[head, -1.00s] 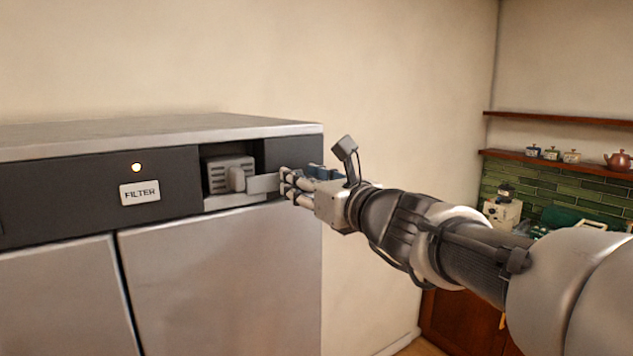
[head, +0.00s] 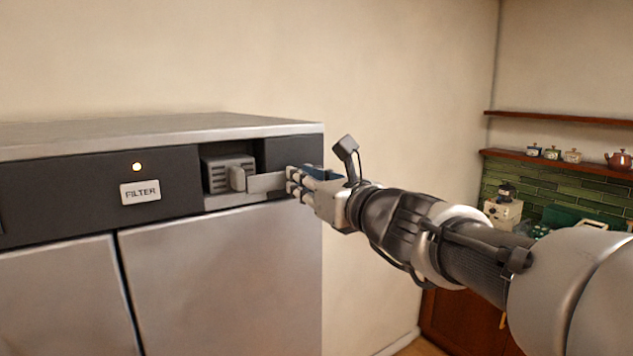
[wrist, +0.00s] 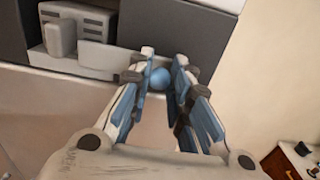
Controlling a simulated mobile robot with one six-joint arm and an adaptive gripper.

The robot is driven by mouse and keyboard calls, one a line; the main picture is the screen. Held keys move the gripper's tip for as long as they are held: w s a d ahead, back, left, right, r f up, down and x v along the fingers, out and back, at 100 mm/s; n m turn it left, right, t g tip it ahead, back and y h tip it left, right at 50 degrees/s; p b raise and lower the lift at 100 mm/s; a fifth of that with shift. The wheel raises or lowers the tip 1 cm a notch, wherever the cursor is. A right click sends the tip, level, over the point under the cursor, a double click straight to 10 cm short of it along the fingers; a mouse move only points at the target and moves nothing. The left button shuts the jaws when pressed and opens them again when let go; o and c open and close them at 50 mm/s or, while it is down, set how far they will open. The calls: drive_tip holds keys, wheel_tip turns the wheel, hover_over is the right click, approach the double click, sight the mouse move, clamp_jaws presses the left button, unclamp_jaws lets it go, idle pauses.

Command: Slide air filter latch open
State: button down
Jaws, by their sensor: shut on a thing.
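The air filter latch shows as a flat grey bar (head: 266,183) across the lower part of the recess in the machine's dark front panel. It also shows in the wrist view (wrist: 108,57). A rounded blue knob (wrist: 158,79) sits at its right end, between my fingers. My gripper (head: 292,183) is shut on this knob at the right side of the panel; in the head view the fingers hide it. A grey slotted filter block (head: 228,171) with a raised tab (head: 237,179) stands in the recess behind the bar.
A FILTER label (head: 140,192) and a lit indicator (head: 137,167) are left of the recess. The steel top (head: 170,131) overhangs slightly above, and steel doors (head: 220,285) lie below. Bare wall (head: 400,110) is to the right. Shelves with pots (head: 572,156) stand far right.

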drive_tip(key=w+d, duration=0.2)
drive_tip(key=d, duration=0.2)
drive_tip(key=shift+w+d+r, duration=0.1)
drive_tip(key=shift+w+d, duration=0.05)
drive_tip(key=shift+w, duration=0.25)
drive_tip(key=c, duration=1.5)
unclamp_jaws()
drive_tip(key=shift+w+d, duration=0.15)
drive_tip(key=shift+d, duration=0.05)
drive_tip(key=shift+a, duration=0.1)
drive_tip(key=v, duration=1.2)
